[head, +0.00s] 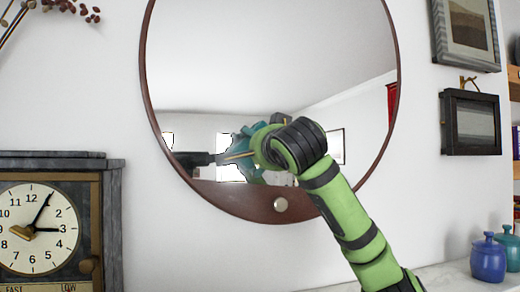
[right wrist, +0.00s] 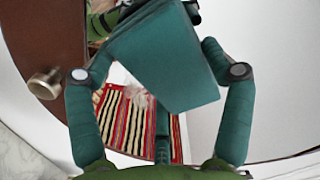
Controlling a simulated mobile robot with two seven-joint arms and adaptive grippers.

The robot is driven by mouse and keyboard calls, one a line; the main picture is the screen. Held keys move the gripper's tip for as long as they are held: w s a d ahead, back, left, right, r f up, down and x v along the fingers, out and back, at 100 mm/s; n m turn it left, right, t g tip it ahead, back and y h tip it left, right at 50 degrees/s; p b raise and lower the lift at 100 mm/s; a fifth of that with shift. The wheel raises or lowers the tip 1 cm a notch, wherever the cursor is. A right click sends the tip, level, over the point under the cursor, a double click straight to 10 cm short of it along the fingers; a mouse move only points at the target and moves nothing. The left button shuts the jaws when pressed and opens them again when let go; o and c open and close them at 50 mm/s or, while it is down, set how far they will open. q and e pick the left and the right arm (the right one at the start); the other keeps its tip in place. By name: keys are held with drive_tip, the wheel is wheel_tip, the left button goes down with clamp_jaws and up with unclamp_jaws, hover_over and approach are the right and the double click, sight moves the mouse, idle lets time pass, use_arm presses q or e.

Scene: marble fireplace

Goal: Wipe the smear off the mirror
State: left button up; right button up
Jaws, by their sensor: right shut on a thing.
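The round mirror (head: 270,70) with its brown wooden frame hangs on the white wall. In the right wrist view, the frame (right wrist: 40,35) shows at the upper left. My right gripper (head: 238,150) is at the lower part of the mirror, and its arm comes in from the lower right. Contact between block and glass cannot be told. A dark patch (head: 190,159) shows left of the gripper; whether it is smear or reflection is unclear. My left gripper is out of view.
A round knob (head: 280,204) sits on the lower frame and shows in the right wrist view (right wrist: 45,84). A clock (head: 45,225) stands at left. Two pictures (head: 467,35) (head: 471,122) hang at right, above blue jars (head: 488,260) (head: 509,248).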

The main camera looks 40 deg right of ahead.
drive_tip(key=shift+w+d+p, duration=0.35)
drive_tip(key=shift+w, duration=0.2)
drive_tip(key=shift+s+d+f, duration=0.15)
drive_tip(key=shift+s+d, duration=0.4)
drive_tip(key=shift+d, duration=0.3)
drive_tip(key=shift+s+d+f, duration=0.1)
drive_tip(key=shift+s+d, duration=0.45)
drive_tip(key=shift+d, duration=0.3)
drive_tip(key=shift+s+d+f+p, duration=0.1)
drive_tip(key=shift+s+d, duration=0.15)
drive_tip(key=shift+d, duration=0.35)
drive_tip(key=shift+s+d+p, duration=0.15)
drive_tip(key=shift+s+d, duration=0.15)
drive_tip(key=shift+d, duration=0.25)
drive_tip(key=shift+s+d+f+p, duration=0.1)
drive_tip(key=shift+s+d, duration=0.15)
drive_tip(key=shift+d, duration=0.35)
drive_tip(key=shift+d, duration=0.1)
